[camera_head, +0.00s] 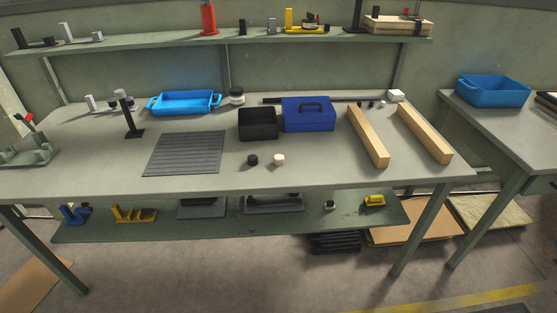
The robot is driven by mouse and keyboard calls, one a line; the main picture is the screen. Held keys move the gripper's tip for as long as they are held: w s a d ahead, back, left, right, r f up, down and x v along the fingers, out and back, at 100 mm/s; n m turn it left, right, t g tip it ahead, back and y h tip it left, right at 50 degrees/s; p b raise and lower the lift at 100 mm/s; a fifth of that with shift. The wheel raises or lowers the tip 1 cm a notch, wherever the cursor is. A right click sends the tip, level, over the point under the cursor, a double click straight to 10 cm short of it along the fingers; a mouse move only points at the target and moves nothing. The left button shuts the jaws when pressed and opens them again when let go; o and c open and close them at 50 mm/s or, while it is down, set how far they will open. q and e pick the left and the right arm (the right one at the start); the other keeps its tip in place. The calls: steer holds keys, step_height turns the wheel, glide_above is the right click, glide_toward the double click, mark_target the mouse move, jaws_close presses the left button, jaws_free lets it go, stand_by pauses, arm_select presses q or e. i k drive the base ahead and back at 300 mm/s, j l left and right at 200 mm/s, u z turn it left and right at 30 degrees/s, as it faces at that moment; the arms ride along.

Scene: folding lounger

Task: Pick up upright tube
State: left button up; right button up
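No lounger shows in the head view, and I cannot tell which thing is the upright tube. A dark upright post (127,115) with a grey top and a flat foot stands on the left of the workbench (320,175). A red upright cylinder (208,18) stands on the shelf above. A long dark bar (350,99) lies flat along the bench's back, partly hidden behind the blue toolbox (308,114). Neither of my grippers is in view.
A black ridged mat (185,153), black bin (258,123), light-blue tray (185,102) and two wooden beams (367,136) occupy the bench. Two small round pieces (279,160) lie near the front. The front strip is mostly clear. A second table (480,120) stands at right.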

mark_target(133, 133)
steer(key=i+j+u, duration=0.2)
steer(key=j, duration=0.25)
steer(key=i+j+u, duration=0.2)
steer(key=j, duration=0.25)
steer(key=i+j+u, duration=0.2)
steer(key=j, duration=0.25)
steer(key=i+j+u, duration=0.2)
steer(key=i+j, duration=0.05)
steer(key=j, duration=0.1)
